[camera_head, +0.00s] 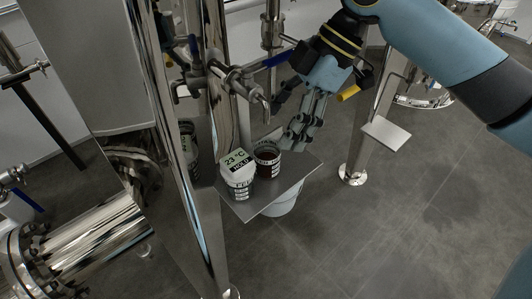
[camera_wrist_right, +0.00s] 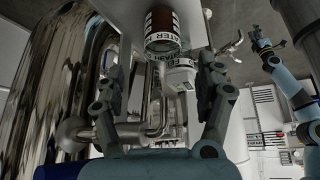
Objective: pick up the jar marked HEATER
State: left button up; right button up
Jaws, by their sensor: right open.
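A dark-filled jar (camera_head: 268,163) with a pale label band stands on a small metal shelf (camera_head: 284,201).
A steel tap (camera_head: 259,99) and pipes stand close behind the jars. A shiny column (camera_head: 185,170) rises left of the shelf. A small empty plate (camera_head: 386,133) stands right. The floor at right is clear.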

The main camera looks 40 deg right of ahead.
aim_at(270, 148)
jog(key=x, duration=0.6)
jog(key=shift+s+f+b, duration=0.2)
jog(key=shift+f+b, duration=0.1)
jog(key=shift+f, duration=0.05)
grip_shut()
jog(key=shift+r, duration=0.15)
